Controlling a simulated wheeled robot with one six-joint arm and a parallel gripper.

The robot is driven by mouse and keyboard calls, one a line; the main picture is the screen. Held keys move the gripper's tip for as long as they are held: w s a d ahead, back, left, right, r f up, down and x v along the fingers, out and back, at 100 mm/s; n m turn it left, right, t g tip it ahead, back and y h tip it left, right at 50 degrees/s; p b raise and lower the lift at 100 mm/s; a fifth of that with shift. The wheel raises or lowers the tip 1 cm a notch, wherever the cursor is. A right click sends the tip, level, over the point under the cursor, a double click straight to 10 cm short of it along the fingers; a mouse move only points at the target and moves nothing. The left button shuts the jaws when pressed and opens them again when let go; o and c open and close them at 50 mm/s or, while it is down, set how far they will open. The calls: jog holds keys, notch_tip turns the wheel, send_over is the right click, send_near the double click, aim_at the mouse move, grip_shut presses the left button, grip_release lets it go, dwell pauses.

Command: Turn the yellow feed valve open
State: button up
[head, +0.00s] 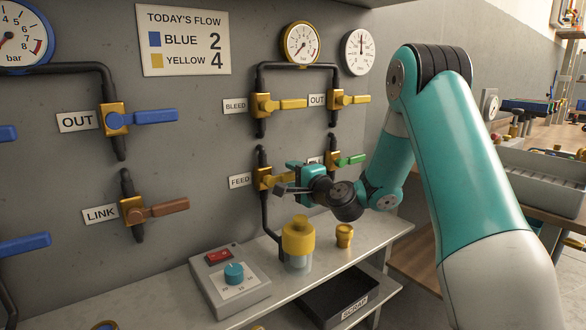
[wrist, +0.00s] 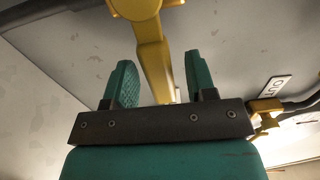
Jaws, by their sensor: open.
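The yellow feed valve (head: 264,179) sits on a vertical dark pipe beside the FEED label (head: 240,181). Its yellow handle points right, across the pipe, and is partly hidden by my gripper (head: 289,178). In the wrist view, the yellow handle (wrist: 152,62) runs between the two green finger pads of my gripper (wrist: 160,78). The jaws are open with a gap on each side of the handle. I cannot tell any contact.
Yellow BLEED (head: 263,106) and OUT (head: 336,100) valves are above. A green-handled valve (head: 347,160) is just right of my gripper. Below, a shelf holds a yellow-topped bottle (head: 298,240), a brass fitting (head: 344,235) and a control box (head: 230,280).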

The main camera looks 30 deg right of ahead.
jog(key=shift+w, duration=0.35)
grip_shut()
